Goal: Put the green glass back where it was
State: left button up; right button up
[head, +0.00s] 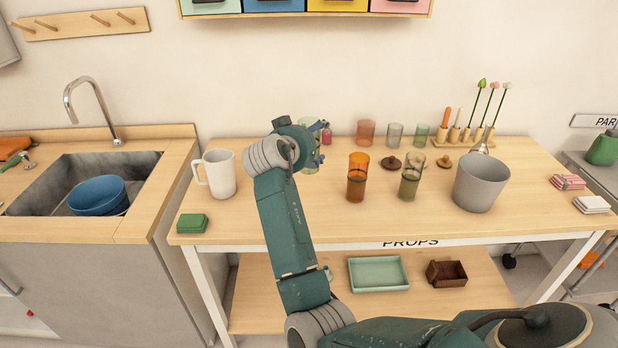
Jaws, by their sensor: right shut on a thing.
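My right arm reaches up from the bottom right, and my right gripper (314,146) is over the back left of the props table (270,222). It is shut on a pale green glass (310,169), mostly hidden behind the gripper and wrist; only bits of its rim and lower part show. I cannot tell whether its base touches the table. Another small green glass (421,134) stands at the back, right of a grey-green glass (394,136) and a reddish glass (366,132). My left gripper is not in view.
A small pink bottle (326,134) stands close by the gripper. A white mug (217,174) is left; an amber glass (357,178), an olive glass (410,177) and a grey bucket (481,183) are right. The table's front middle is clear.

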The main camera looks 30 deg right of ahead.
notch_tip(320, 180, down, 7)
jog(key=shift+f+p, duration=0.2)
jog(key=shift+p, duration=0.25)
notch_tip(320, 180, down, 4)
jog(key=shift+a+f, duration=0.1)
jog(key=shift+f, duration=0.05)
jog(key=shift+f, duration=0.25)
jog(key=o, duration=1.5)
jog(key=shift+r, duration=0.15)
